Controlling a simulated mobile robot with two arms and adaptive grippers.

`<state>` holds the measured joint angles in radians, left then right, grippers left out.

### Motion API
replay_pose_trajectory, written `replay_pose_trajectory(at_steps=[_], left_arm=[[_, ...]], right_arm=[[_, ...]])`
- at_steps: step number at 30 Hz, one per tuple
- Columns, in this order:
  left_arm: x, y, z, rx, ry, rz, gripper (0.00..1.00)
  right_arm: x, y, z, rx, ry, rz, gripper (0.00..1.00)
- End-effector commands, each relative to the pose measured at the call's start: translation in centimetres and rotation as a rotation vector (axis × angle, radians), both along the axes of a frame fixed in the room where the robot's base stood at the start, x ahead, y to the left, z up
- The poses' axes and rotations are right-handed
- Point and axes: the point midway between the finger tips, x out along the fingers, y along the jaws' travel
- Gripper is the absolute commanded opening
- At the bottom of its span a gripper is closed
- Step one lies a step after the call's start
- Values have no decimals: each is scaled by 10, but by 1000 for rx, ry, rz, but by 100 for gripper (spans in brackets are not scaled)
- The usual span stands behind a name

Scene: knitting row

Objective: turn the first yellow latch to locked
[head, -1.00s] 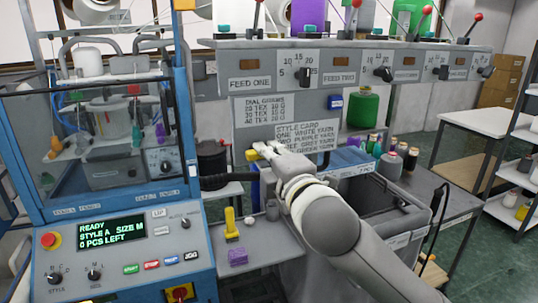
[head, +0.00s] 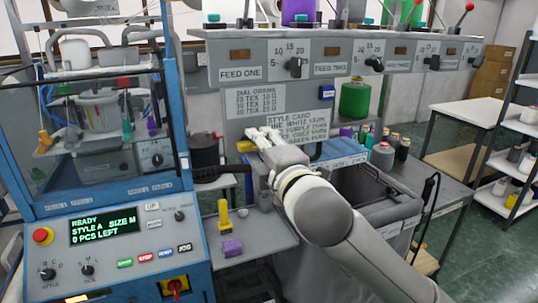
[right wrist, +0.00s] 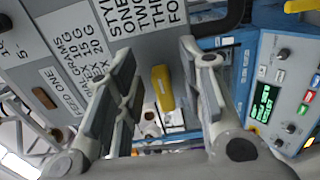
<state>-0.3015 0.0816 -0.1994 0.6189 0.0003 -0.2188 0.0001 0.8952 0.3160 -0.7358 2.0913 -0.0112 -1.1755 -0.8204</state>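A yellow latch (head: 246,146) shows at the lower left of the grey feed panel, partly hidden by my right gripper (head: 264,136). In the right wrist view the yellow latch (right wrist: 162,88) is a short bar standing between the two fingers of my right gripper (right wrist: 158,60). The fingers are spread, with a gap visible on both sides of the bar, so the gripper is open. I cannot tell how far the fingertips are from the panel. My left gripper is in neither view.
A blue machine with a control panel (head: 102,241) stands at left. A yellow tool (head: 224,216) and a purple block (head: 232,247) are on a grey shelf below my right gripper. A dark spool (head: 205,152) is left of it. A grey bin (head: 375,197) stands at right.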

Motion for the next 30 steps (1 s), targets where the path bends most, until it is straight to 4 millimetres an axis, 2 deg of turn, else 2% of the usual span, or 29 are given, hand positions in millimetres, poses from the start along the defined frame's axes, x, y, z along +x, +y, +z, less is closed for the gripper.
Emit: replay_pose_trajectory(at_steps=[5, 18, 24, 30], left_arm=[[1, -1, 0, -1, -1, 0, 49], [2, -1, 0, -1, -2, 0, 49], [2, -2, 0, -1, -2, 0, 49], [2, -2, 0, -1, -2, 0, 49]], right_arm=[[-19, -6, 0, 1, -2, 1, 36], [-93, -31, 0, 0, 0, 0, 36], [-109, -36, -1, 0, 2, -1, 36], [-112, -37, -1, 0, 2, -1, 36]])
